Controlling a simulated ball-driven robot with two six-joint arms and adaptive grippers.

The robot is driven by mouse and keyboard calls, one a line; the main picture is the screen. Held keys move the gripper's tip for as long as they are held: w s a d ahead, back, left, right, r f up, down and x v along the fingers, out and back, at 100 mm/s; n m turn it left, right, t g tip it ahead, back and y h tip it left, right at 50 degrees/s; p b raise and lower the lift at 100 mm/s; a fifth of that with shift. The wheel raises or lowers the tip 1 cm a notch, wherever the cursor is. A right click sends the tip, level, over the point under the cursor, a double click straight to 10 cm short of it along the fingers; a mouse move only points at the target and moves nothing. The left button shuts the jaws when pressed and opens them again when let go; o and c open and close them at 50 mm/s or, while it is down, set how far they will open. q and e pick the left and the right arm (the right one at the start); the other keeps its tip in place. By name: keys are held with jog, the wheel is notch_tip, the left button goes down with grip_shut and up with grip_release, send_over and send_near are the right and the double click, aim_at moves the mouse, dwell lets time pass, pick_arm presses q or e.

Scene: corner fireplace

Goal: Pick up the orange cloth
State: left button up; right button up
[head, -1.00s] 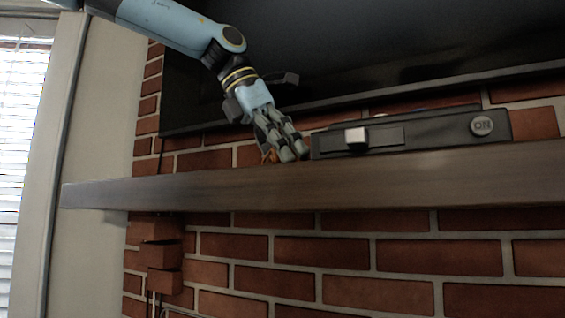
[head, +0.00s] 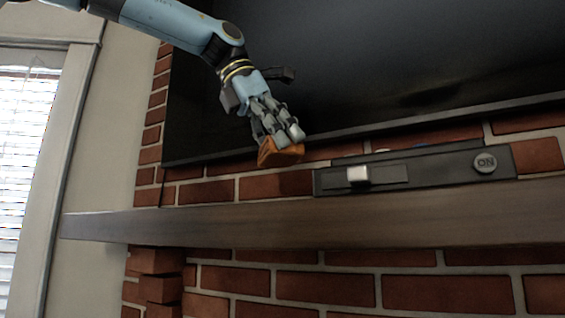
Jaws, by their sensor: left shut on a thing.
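The orange cloth (head: 282,154) hangs bunched between the fingertips of my left gripper (head: 278,140) in the head view. The gripper is shut on it and holds it above the wooden mantel shelf (head: 200,223), apart from the shelf. The fingers hide part of the cloth. My right gripper is not in view.
A dark device (head: 420,170) with a pale slider and a round ON button sits on the mantel, right of the cloth. A large black screen (head: 400,60) is on the brick wall behind my arm. A window (head: 22,150) with blinds is at the left. The mantel's left part is clear.

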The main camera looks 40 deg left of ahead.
pick_arm(q)
jog(key=s+d+b, duration=0.1)
jog(key=s+d, duration=0.1)
jog(key=s, duration=0.6)
jog(key=s+d+b, duration=0.2)
jog(key=s+d, duration=0.1)
jog(key=s, duration=0.6)
jog(key=shift+d+f, duration=0.15)
jog(key=shift+d, duration=0.05)
